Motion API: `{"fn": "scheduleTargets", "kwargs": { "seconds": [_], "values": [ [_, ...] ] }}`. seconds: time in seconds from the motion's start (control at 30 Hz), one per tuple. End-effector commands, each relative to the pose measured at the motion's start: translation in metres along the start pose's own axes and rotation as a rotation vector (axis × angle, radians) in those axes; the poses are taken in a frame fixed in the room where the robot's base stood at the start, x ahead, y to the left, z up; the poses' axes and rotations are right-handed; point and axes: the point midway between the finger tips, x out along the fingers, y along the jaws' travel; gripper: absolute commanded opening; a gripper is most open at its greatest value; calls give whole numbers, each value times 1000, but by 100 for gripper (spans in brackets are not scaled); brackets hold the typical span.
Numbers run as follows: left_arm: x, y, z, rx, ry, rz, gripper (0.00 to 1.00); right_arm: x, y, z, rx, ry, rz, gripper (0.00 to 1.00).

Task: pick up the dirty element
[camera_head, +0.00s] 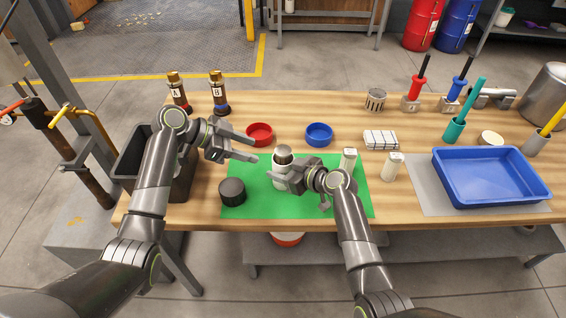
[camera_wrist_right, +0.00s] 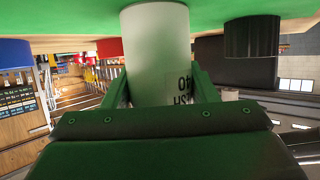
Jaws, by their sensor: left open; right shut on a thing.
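A white cylinder (camera_head: 278,178) with a grey rounded top (camera_head: 283,154) stands upright on the green mat (camera_head: 240,168). My right gripper (camera_head: 285,178) is shut on the white cylinder from its right side. In the right wrist view the white cylinder (camera_wrist_right: 156,50) sits between both fingers and bears black print, partly hidden, with "40" legible. My left gripper (camera_head: 255,149) is open and empty, its fingers pointing right, just left of the grey top and apart from it. I cannot tell which thing is the dirty element.
A black cylinder (camera_head: 232,192) stands left on the mat. Red (camera_head: 260,134) and blue (camera_head: 319,134) dishes lie behind it. Two white cylinders (camera_head: 349,159) (camera_head: 392,166) stand right. A black bin (camera_head: 128,158) is left, a blue tray (camera_head: 440,176) right. A grey perforated cup (camera_head: 376,99) stands behind.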

Motion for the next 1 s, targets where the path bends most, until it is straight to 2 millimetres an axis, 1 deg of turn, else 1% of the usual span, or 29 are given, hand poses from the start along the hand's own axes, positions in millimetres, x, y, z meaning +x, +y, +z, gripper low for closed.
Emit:
{"fn": "scheduleTargets", "kwargs": {
  "seconds": [0.03, 0.17, 0.4, 0.53, 0.63, 0.73, 0.9, 1.0],
  "values": [
    [1, 8, 5, -26, 16, -41, 46, 0, 0, 0, 0, -1, 1, 21],
    [-2, 23, 10, -96, 68, -154, 46, 0, 0, 0, 0, -1, 1, 21],
    [-18, 49, 11, -200, 170, -319, 46, 0, 0, 0, 0, -1, 0, 21],
    [-26, 57, 10, -230, 207, -369, 46, 0, 0, 0, 0, -1, 0, 21],
    [-27, 59, 8, -243, 222, -387, 46, 0, 0, 0, 0, -1, 0, 21],
    [-17, 56, 5, -247, 230, -392, 46, 0, 0, 0, 0, -1, 0, 21],
    [10, 43, 0, -248, 229, -390, 46, 0, 0, 0, 0, 0, 0, 21],
    [22, 38, -2, -246, 227, -391, 46, 0, 0, 0, 0, 0, 0, 21]
  ]
}}
